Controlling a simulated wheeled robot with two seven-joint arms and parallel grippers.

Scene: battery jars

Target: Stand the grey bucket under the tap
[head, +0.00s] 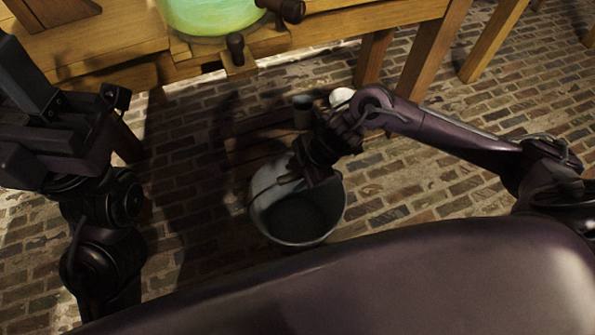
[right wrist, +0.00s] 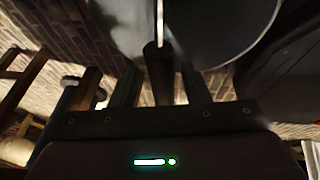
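The grey bucket (head: 330,222) is below the bench, its dark open mouth facing up. Its thin bail rises over the left of the mouth toward my right gripper (head: 312,172), which is over the far rim. In the right wrist view the bail's dark grip (right wrist: 158,72) lies between the two fingers (right wrist: 160,95), with narrow gaps on both sides; the bucket wall (right wrist: 215,35) fills the top. I cannot tell whether the bucket touches the floor. A dark tap-like fitting (head: 287,9) is beside the green glass jar (head: 212,14). My left gripper (head: 72,90) is open and empty at left.
A wooden bench (head: 130,40) with thick legs (head: 432,55) stands at the back. A dark knob (head: 236,46) is on its front edge. Beyond the bucket, a low slatted wooden piece (head: 250,135), a grey cup (head: 303,112) and a white round thing (head: 341,96) are in shadow.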

